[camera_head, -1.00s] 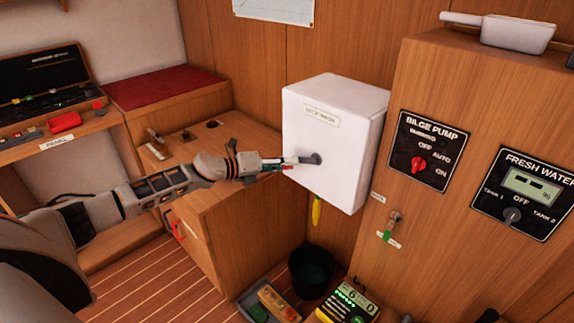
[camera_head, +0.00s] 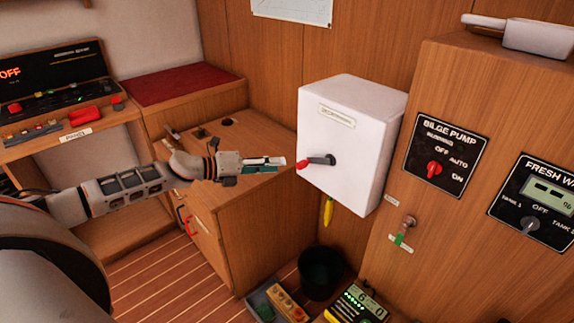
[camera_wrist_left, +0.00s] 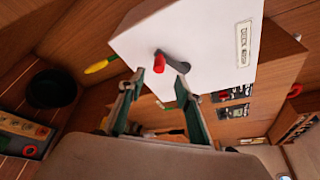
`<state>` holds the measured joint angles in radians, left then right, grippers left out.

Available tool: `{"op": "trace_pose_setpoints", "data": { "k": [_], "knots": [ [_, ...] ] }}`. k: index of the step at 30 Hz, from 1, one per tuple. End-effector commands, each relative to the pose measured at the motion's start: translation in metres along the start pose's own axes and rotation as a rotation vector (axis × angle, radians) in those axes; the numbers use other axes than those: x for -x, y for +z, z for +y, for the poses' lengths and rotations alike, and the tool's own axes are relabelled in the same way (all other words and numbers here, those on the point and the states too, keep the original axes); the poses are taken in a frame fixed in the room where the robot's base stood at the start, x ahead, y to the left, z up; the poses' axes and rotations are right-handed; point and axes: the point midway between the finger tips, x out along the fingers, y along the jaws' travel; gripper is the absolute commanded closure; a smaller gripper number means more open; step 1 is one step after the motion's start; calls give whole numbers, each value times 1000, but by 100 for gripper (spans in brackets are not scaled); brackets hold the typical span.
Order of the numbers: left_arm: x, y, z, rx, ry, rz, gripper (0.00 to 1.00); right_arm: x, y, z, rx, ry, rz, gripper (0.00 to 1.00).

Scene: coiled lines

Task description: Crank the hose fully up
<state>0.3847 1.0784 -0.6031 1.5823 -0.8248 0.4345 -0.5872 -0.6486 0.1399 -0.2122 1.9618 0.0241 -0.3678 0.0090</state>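A white box (camera_head: 345,140) with a label plate hangs on the wood wall. Its crank, a dark arm with a red knob (camera_head: 303,164), sits on the front face, the knob pointing left. A yellow piece (camera_head: 327,211), perhaps the hose end, hangs under the box; it also shows in the left wrist view (camera_wrist_left: 101,65). The hose inside is hidden. My left gripper (camera_head: 282,162) is just left of the knob, apart from it. In the left wrist view its two fingers (camera_wrist_left: 160,72) are spread, with the red knob (camera_wrist_left: 158,63) ahead between the tips. My right gripper is out of view.
A wooden cabinet (camera_head: 250,225) stands below the arm. A black bucket (camera_head: 321,273) and a tray (camera_head: 262,296) are on the floor under the box. The bilge pump panel (camera_head: 445,148) and a small tap (camera_head: 407,225) are to the right.

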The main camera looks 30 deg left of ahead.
Motion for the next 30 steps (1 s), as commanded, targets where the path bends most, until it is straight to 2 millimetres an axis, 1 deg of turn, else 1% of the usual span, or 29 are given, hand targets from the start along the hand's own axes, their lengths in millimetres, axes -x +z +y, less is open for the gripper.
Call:
{"op": "trace_pose_setpoints", "data": {
  "k": [1, 3, 9, 26, 28, 29, 30],
  "knots": [
    [6, -1, 1, 1, 2, 1, 66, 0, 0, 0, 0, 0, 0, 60],
    [13, 0, 1, 0, 2, 0, 66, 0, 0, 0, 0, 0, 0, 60],
    [22, 0, 0, 0, 0, 0, 66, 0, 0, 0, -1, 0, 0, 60],
    [23, 0, 0, 2, -1, 0, 66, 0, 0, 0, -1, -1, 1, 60],
    [20, -8, 0, 27, -7, -3, 66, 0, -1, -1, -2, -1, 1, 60],
    [17, -14, 0, 51, -12, -4, 66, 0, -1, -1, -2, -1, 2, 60],
    [12, -26, 0, 94, -22, -9, 66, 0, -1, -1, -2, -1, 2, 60]
  ]
}}
